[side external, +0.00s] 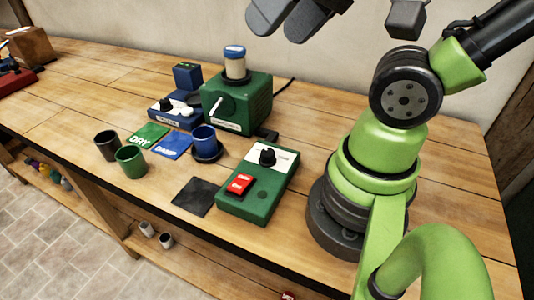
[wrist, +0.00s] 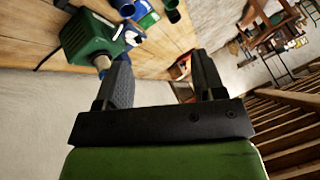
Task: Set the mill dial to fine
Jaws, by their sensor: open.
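A black dial knob (side external: 267,156) sits on a white plate on top of a green control box (side external: 250,204), with a red switch (side external: 239,184) beside it. The plate's markings are too small to read, so the dial's setting cannot be told. The green mill (side external: 250,103) stands behind the control box, with a blue-lidded container on top. It also shows in the wrist view (wrist: 85,38). My gripper (side external: 283,28) is high above the bench, well apart from the dial, and partly cut off. In the wrist view its fingers (wrist: 161,60) are apart with nothing between them.
A blue device (side external: 173,112), a blue cup (side external: 203,139), a dark cup (side external: 107,145), a green cup (side external: 131,162), a green DRY card (side external: 148,136) and a blue DAMP card (side external: 173,145) are left of the box. A black mat (side external: 194,197) lies beside it.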

